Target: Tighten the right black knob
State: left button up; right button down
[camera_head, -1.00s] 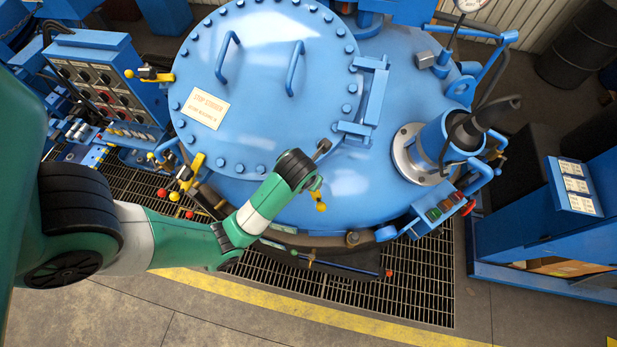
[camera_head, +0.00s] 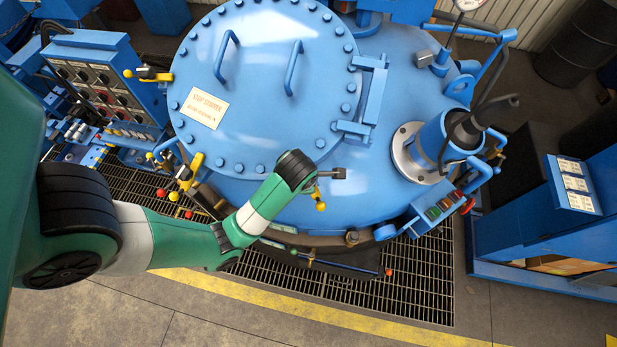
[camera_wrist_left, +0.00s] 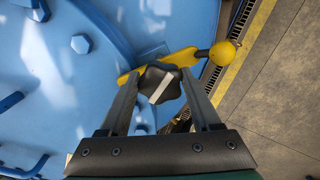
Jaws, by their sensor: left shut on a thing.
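The black knob (camera_wrist_left: 152,76) shows in the left wrist view, dark and lobed with a pale stripe across its top. It sits over a yellow clamp lever (camera_wrist_left: 184,57) that ends in a yellow ball (camera_wrist_left: 222,53). My left gripper (camera_wrist_left: 159,84) is shut on the knob, one finger on each side. My right gripper is in neither view.
The blue round lid (camera_head: 265,100) with bolts and two handles lies behind my wrist. Another yellow clamp (camera_head: 190,172) is at the lid's left. A control panel (camera_head: 100,85) stands far left, and a blue cylinder fitting (camera_head: 425,150) stands to the right. Floor grating (camera_head: 420,290) lies in front.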

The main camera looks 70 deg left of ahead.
pick_arm(q)
jog(key=m, duration=0.6)
jog(key=shift+d+m, duration=0.15)
jog(key=shift+m, duration=0.25)
dwell(0.3)
jog(key=o, duration=1.4)
jog(key=shift+c, duration=0.2)
